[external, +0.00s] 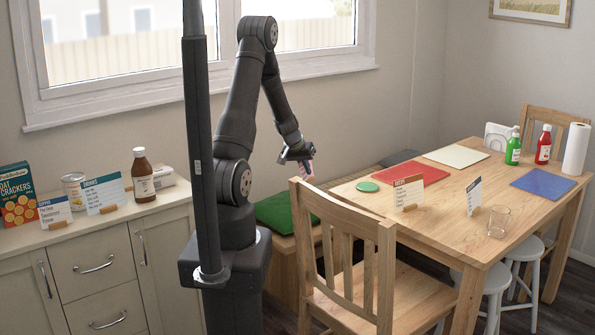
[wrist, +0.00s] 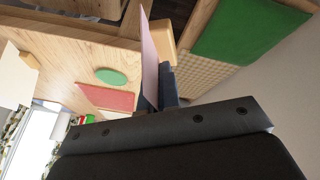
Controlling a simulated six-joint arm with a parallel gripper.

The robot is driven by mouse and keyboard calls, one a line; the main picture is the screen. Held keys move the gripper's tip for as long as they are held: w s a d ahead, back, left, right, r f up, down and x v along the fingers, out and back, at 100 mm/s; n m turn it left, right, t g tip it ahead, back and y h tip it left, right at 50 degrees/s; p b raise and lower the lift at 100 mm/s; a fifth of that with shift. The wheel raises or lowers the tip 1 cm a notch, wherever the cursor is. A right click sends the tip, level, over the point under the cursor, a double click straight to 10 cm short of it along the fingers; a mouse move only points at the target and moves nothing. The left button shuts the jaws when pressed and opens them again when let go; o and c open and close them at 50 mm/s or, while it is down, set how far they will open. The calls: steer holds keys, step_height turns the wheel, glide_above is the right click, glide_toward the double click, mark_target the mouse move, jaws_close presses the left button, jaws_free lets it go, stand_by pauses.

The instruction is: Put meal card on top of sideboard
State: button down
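My gripper (external: 303,160) is raised in front of the wall, over the bench side of the table. It is shut on a thin pinkish card, which shows edge-on between the dark fingers in the wrist view (wrist: 150,55) with a wooden foot beside it. Its print is not readable. The sideboard (external: 105,223) stands at the left, well away from my gripper. On it stand a blue-headed card (external: 55,212) and a teal-headed card headed "DRINKS" (external: 105,194), both in wooden feet. A brown-headed card (external: 407,193) and a dark-headed card (external: 474,196) stand on the table.
A cracker box (external: 18,195), a can (external: 73,190), a brown bottle (external: 143,176) and a whitish item (external: 165,177) stand on the sideboard. Its front strip is partly clear. A chair (external: 340,225) stands before the table (external: 440,225). A glass (external: 499,221) is near the table's edge.

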steer(key=w+a+r+n+y, duration=0.1)
steer(key=w+a+n, duration=0.15)
steer(key=a, duration=1.35)
steer(key=s+f, duration=0.5)
steer(key=f, duration=0.1)
steer(key=shift+s+a+t, duration=0.35)
steer(key=shift+s+t, duration=0.05)
steer(key=shift+n, duration=0.25)
